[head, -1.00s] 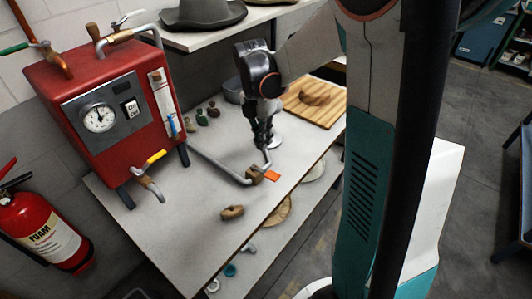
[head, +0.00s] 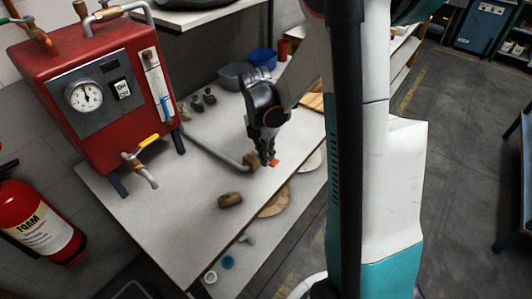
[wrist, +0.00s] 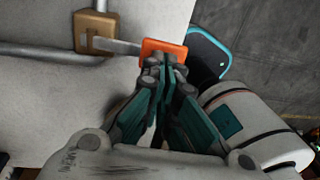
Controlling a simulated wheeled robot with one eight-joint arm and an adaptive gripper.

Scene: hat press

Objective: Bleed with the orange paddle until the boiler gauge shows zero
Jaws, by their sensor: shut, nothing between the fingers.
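The orange paddle (wrist: 164,50) sticks out on a flat metal stem from a brass valve block (wrist: 97,32) in the wrist view. In the head view the paddle (head: 264,163) shows only as a small orange patch beside my gripper (head: 270,160). My gripper (wrist: 168,66) is shut and empty, its fingertips at the paddle's near edge; whether they touch I cannot tell. The boiler gauge (head: 85,95) is a white dial on the red boiler (head: 124,60); its needle points roughly upward, and the numbers are too small to read.
A steel pipe (head: 210,150) runs over the table (head: 150,225) from the boiler to the valve block. A brown lump (head: 230,200) lies near the front edge. Several small bottles (head: 197,102) and tubs (head: 236,74) stand at the back. A yellow-handled tap (head: 146,143) juts from the boiler.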

